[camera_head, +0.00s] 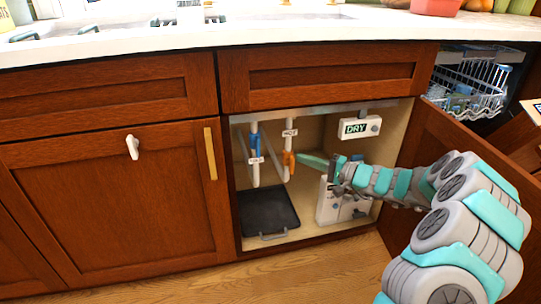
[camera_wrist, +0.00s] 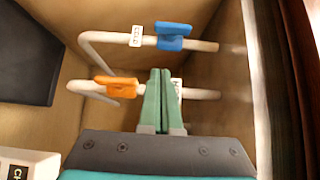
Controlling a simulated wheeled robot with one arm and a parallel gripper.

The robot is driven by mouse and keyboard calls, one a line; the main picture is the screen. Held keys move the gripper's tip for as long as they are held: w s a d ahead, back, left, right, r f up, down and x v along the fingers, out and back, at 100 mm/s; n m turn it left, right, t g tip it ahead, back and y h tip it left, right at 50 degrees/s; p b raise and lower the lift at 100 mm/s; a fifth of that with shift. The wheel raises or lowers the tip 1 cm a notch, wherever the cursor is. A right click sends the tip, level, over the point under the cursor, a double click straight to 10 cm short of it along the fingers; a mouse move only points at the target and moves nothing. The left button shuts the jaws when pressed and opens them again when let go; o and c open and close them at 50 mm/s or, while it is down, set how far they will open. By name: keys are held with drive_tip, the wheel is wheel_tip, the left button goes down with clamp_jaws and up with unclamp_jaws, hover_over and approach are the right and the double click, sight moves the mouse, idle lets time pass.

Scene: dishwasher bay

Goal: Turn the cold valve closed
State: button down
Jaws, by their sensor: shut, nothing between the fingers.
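The cold valve has a blue handle (camera_head: 255,143) on a white pipe inside the open cabinet, with a small white tag just below it. In the wrist view the blue handle (camera_wrist: 173,36) is beyond my fingertips, lying roughly along its pipe. The hot valve's orange handle (camera_head: 288,161) is on the pipe to the right; it also shows in the wrist view (camera_wrist: 117,84), left of my fingers. My gripper (camera_head: 303,158) is shut and empty, its fingertips close to the orange handle and short of the blue one. In the wrist view the fingers (camera_wrist: 161,72) partly hide the hot pipe and its tag.
A white box reading DRY (camera_head: 360,127) is on the cabinet's back wall, right of the pipes. A black tray (camera_head: 268,211) lies on the cabinet floor, and a pale unit (camera_head: 333,203) stands beneath my arm. The open door (camera_head: 460,160) and dishwasher rack (camera_head: 470,88) are at right.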

sight(257, 145)
drive_tip(key=w+a, duration=0.2)
drive_tip(key=a, duration=0.8)
drive_tip(key=shift+w+a, duration=0.35)
drive_tip(key=shift+a, duration=0.05)
